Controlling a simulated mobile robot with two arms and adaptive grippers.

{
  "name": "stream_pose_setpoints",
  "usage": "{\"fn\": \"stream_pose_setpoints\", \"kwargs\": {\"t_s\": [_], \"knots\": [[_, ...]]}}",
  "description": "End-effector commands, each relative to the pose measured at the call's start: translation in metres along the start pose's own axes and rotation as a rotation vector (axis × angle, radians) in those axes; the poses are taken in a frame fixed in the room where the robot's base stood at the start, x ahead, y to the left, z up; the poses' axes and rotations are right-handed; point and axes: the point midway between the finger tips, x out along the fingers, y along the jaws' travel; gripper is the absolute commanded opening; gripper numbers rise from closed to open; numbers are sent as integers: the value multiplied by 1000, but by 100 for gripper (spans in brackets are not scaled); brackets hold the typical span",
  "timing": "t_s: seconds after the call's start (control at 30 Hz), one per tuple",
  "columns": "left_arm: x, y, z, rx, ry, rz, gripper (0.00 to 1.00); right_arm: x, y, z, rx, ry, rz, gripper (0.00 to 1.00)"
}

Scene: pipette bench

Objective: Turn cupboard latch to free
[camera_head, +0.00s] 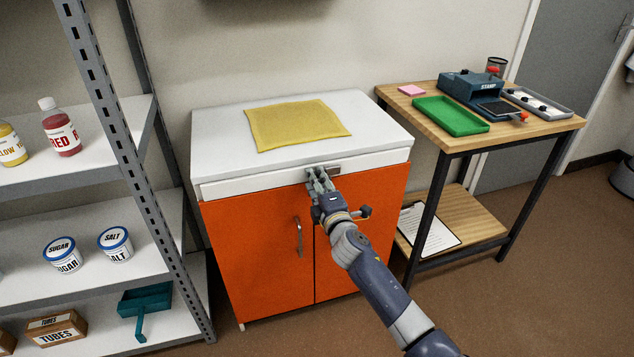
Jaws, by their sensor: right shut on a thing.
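The orange cupboard (255,262) has two doors under a white top. The cupboard latch (333,170) is a small grey piece on the white strip above the seam between the doors. My right gripper (319,176) reaches up from the lower right and is shut on the latch. The fingers cover most of the latch, so I cannot tell which way it is turned. The left door has a metal handle (299,237). A dark knob-like part (365,212) shows beside my right wrist. Both doors look closed. My left gripper is not in view.
A yellow cloth (295,124) lies on the cupboard top. A metal shelf rack (110,160) with bottles and tubs stands close on the left. A wooden table (545,128) with a green tray (451,116) stands on the right. Open floor (540,270) lies at the lower right.

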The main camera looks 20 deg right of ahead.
Motion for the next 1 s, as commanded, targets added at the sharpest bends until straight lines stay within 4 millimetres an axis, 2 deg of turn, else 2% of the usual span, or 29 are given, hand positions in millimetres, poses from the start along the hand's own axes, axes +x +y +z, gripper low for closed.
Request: {"fn": "stream_pose_setpoints", "kwargs": {"t_s": [0.3, 0.33, 0.4, 0.77, 0.87, 1.0], "knots": [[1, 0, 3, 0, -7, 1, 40, 0, -1, -1, -5, 2, -1, 0], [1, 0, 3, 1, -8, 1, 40, 0, -1, -1, -5, 2, -1, 35], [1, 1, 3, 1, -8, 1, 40, 0, -1, -1, -4, 2, -1, 50], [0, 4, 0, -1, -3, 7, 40, -1, 0, 0, -2, 1, 0, 50], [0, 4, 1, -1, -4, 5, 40, -6, -1, 0, -4, 0, -1, 50], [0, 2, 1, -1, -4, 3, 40, -23, -2, 0, -4, 1, -1, 50]]}}
